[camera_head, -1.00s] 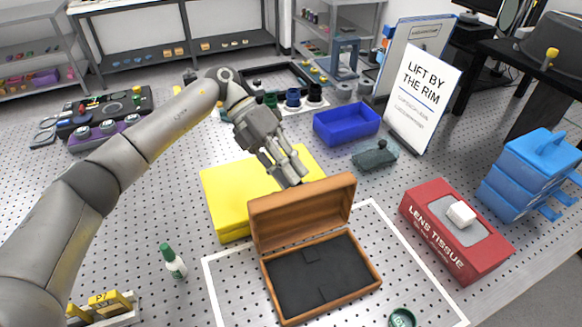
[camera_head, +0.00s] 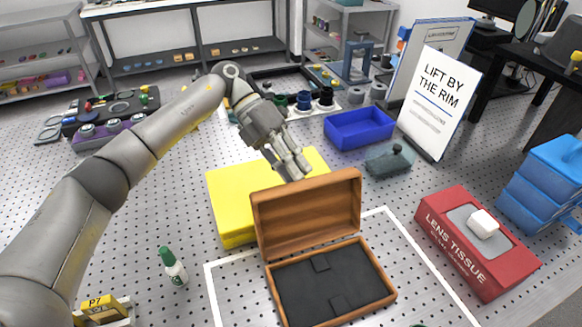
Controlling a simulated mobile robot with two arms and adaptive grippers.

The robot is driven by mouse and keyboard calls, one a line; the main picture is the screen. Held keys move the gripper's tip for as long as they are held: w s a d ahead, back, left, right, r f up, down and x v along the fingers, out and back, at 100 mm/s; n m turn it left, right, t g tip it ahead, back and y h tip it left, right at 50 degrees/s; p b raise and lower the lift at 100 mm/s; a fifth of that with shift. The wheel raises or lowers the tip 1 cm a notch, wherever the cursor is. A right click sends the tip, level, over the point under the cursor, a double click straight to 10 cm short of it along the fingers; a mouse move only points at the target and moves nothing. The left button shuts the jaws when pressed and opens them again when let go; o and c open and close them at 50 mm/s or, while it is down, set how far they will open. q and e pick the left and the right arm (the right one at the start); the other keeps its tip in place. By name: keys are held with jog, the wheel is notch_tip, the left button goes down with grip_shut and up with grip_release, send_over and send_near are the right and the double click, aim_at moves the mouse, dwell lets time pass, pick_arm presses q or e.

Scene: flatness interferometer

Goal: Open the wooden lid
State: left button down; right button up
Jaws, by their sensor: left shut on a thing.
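The wooden box (camera_head: 381,301) stands open on the perforated table in the lower middle, with a dark lined inside. Its brown wooden lid (camera_head: 308,222) stands up at the back of the box, its inner face toward me. My left gripper (camera_head: 297,174) reaches in from the left and behind, with its fingertips at the lid's top edge. It is shut on the lid; the tips are partly hidden behind it. My right gripper is not in view.
A yellow box (camera_head: 228,205) lies close behind the lid, under my left gripper. A red lens tissue box (camera_head: 455,252) is at right, a green-capped bottle (camera_head: 173,267) at left. A blue tray (camera_head: 359,128) and a sign (camera_head: 437,95) stand farther back.

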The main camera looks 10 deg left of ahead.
pick_arm(q)
jog(key=f, duration=0.1)
jog(key=s+f, duration=0.1)
jog(key=f, duration=0.1)
jog(key=shift+g, duration=0.3)
jog(key=c, duration=1.3)
grip_release()
jog(key=shift+o, duration=0.2)
jog(key=shift+s+d+r, duration=0.1)
jog(key=shift+d, duration=0.15)
jog(key=shift+w+d, duration=0.15)
jog(key=shift+w, duration=0.15)
jog(key=shift+s+y, duration=0.1)
jog(key=shift+y, duration=0.2)
jog(key=v, duration=1.2)
jog(key=shift+r, duration=0.4)
